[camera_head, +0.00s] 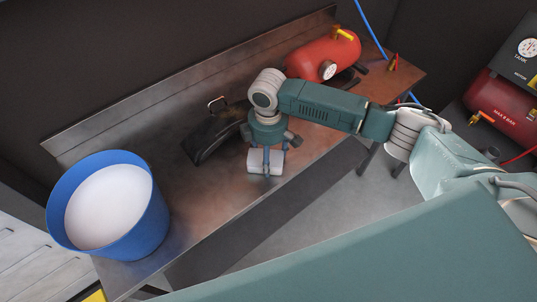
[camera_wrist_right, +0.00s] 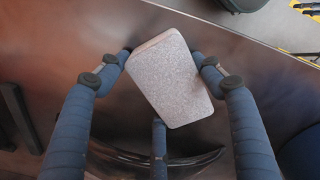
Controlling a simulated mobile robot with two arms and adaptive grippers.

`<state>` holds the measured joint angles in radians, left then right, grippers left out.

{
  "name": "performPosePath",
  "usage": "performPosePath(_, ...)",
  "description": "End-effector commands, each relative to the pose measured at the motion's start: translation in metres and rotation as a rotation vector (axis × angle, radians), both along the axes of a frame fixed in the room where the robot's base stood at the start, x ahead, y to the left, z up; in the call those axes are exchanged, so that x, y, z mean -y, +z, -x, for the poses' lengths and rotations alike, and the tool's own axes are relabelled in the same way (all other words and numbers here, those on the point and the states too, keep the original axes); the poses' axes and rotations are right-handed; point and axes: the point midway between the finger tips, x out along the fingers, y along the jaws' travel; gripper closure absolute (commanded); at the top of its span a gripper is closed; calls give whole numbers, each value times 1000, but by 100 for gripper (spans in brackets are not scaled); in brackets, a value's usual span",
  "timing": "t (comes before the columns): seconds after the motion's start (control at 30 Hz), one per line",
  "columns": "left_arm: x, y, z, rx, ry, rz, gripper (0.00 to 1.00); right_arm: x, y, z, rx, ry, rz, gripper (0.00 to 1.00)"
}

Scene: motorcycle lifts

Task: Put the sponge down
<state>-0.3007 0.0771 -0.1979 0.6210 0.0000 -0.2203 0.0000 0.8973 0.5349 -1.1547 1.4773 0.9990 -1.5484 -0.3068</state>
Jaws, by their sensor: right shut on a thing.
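The sponge is a pale grey-white speckled block. In the head view the sponge (camera_head: 261,163) is at the front part of the metal bench, under my right gripper (camera_head: 267,160). In the right wrist view the sponge (camera_wrist_right: 170,80) sits tilted between the blue fingers of my right gripper (camera_wrist_right: 165,85), which is shut on it. I cannot tell whether the sponge touches the bench top. My left gripper is not in view.
A blue bucket (camera_head: 152,222) with white contents stands at the bench's left end. A black object (camera_head: 215,135) lies behind the gripper. A red tank (camera_head: 322,58) is at the far right. Bare bench (camera_head: 205,195) lies between bucket and sponge.

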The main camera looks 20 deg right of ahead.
Motion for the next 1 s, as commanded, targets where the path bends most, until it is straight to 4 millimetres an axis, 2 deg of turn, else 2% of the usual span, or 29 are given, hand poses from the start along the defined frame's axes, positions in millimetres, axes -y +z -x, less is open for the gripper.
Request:
performPosePath(0.2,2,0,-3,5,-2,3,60,0,-3,0,0,0,-1,55)
performPosePath(0.23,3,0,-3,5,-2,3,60,0,-2,0,0,0,-1,28)
performPosePath(0.3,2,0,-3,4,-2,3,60,0,-2,0,0,0,-1,15)
performPosePath(0.7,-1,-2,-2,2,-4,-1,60,0,4,-1,3,0,-2,15)
performPosePath(0.87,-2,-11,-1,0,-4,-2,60,-1,29,-2,6,2,-4,15)
performPosePath(1.0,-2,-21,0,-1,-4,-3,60,-1,60,-2,7,1,-3,15)
